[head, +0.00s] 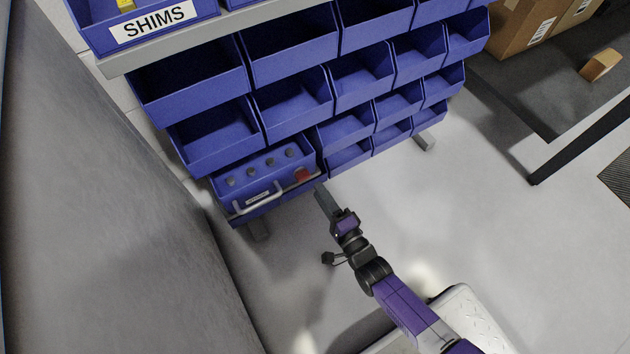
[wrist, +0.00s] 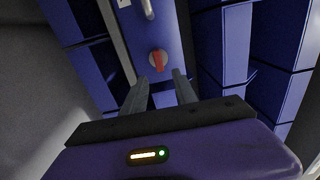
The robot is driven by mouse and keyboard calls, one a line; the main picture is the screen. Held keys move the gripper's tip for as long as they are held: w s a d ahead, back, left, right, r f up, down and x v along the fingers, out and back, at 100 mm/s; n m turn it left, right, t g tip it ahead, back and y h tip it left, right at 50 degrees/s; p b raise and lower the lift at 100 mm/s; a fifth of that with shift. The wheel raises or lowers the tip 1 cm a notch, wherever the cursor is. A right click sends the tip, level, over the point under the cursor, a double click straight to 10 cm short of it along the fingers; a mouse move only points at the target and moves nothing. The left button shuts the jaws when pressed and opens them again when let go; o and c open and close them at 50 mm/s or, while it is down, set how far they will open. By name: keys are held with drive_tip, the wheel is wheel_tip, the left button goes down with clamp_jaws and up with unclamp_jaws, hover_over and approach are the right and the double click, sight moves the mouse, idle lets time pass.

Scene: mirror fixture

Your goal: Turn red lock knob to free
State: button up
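The red lock knob (head: 302,174) sits at the right end of a blue fixture panel (head: 272,188), low on the bin rack. In the wrist view the red knob (wrist: 158,59) is just beyond my fingertips, with its bar roughly upright in the picture on a pale round base. My gripper (head: 321,190) is close in front of the panel's right end. In the wrist view my gripper (wrist: 163,76) is open, its two fingers apart with nothing between them. The fingertips appear short of the knob; I see no contact.
A metal handle (head: 258,198) runs along the panel's front, left of the knob. Several dark round knobs (head: 252,176) sit behind it. Blue bins (head: 291,105) fill the rack above and to the right. A grey wall (head: 95,200) stands at left. The floor (head: 480,210) at right is clear.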

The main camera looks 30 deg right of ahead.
drive_tip(key=s, duration=0.2)
drive_tip(key=shift+s, duration=0.3)
idle(0.4)
